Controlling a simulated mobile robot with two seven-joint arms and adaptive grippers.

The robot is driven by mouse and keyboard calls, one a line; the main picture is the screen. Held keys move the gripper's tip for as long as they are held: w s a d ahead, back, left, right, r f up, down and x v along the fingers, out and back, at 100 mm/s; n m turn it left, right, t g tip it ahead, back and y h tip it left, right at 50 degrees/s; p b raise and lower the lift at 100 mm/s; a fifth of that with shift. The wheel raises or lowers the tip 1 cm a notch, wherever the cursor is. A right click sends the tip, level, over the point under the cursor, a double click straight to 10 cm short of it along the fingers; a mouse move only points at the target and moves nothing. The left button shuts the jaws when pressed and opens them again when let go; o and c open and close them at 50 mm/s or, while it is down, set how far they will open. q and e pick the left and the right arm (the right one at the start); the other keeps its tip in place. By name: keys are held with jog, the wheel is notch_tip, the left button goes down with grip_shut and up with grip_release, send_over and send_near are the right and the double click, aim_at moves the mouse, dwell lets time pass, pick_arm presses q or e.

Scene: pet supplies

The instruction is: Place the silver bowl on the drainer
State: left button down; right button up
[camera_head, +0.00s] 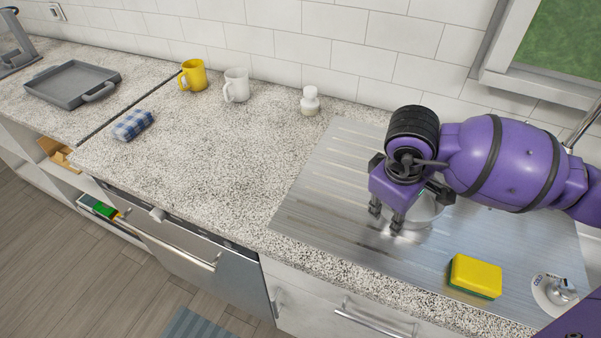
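The silver bowl (428,214) is on or just above the ribbed metal drainer (325,190) beside the sink, at the right of the head view. My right gripper (387,217) points down at the bowl's left side, and its body and arm hide much of the bowl. The fingertips are close to the bowl's rim. I cannot tell whether they grip it or whether the bowl touches the drainer. My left gripper is not in view.
A white jar (310,101), white mug (236,85), yellow mug (193,75), checked cloth (133,124) and grey tray (72,83) stand leftward. The middle counter is clear.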

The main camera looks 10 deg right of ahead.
jog(key=shift+r, duration=0.65)
jog(key=v, duration=1.1)
